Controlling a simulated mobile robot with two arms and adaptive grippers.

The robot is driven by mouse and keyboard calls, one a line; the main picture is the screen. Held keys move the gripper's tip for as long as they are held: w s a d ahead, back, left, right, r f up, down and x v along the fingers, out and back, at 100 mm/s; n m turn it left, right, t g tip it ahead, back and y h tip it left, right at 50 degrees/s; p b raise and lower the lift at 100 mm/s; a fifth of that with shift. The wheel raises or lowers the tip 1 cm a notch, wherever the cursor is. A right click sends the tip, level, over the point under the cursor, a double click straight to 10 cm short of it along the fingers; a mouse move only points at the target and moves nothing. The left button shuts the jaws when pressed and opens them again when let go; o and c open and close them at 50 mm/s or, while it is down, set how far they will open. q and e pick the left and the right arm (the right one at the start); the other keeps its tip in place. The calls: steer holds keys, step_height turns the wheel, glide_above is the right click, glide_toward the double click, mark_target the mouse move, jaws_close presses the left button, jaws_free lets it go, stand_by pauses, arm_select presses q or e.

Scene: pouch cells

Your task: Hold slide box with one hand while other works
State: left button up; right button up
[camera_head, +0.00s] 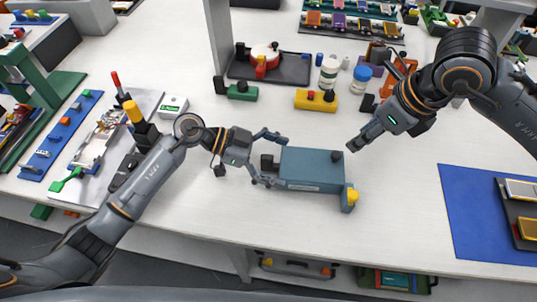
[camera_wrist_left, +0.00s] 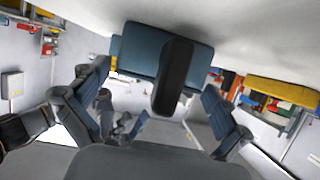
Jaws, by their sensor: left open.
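The slide box (camera_head: 312,166) is a blue-grey block lying on the white table near its front edge. A dark knob (camera_head: 267,162) projects from its left end, and a plate with a yellow knob (camera_head: 353,196) stands at its right end. My left gripper (camera_head: 273,160) is open, its fingers on either side of the dark knob. In the left wrist view the box (camera_wrist_left: 140,48) and dark knob (camera_wrist_left: 174,80) lie ahead between the spread fingers. Contact cannot be told. My right gripper (camera_head: 358,143) points down-left, close to the box's far right corner; its jaw opening is unclear.
A dark tray (camera_head: 290,70) with a red-and-white round part stands behind. A yellow block (camera_head: 316,100) and white bottles (camera_head: 329,72) stand behind the box. A blue mat (camera_head: 470,215) lies at right. The table's front strip is clear.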

arm_select(q)
steer(key=shift+d+f, duration=0.1)
steer(key=shift+d, duration=0.1)
steer(key=c, duration=1.1)
arm_select(e)
steer(key=shift+c, duration=0.4)
